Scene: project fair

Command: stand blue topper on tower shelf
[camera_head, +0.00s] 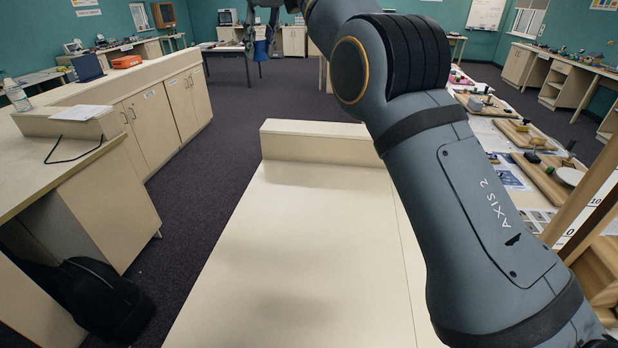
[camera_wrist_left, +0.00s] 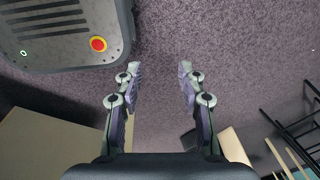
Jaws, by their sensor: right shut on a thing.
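My right gripper (camera_head: 259,37) is at the top of the head view, at the end of my raised right arm. It is shut on a small blue piece, which I take for the blue topper (camera_head: 260,50), held in the air. The piece is small and partly hidden by the fingers. My left gripper (camera_wrist_left: 158,72) shows in the left wrist view, open and empty above the carpet. Wooden posts (camera_head: 585,212) beside a white number scale stand at the right edge of the head view; I cannot tell whether they belong to the tower shelf.
A pale bare surface with a raised far block (camera_head: 318,142) fills the middle. A cabinet counter (camera_head: 165,108) runs along the left, with a black bag (camera_head: 105,300) below. A table with wooden boards (camera_head: 545,175) is at right. Carpet (camera_head: 225,130) lies clear between.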

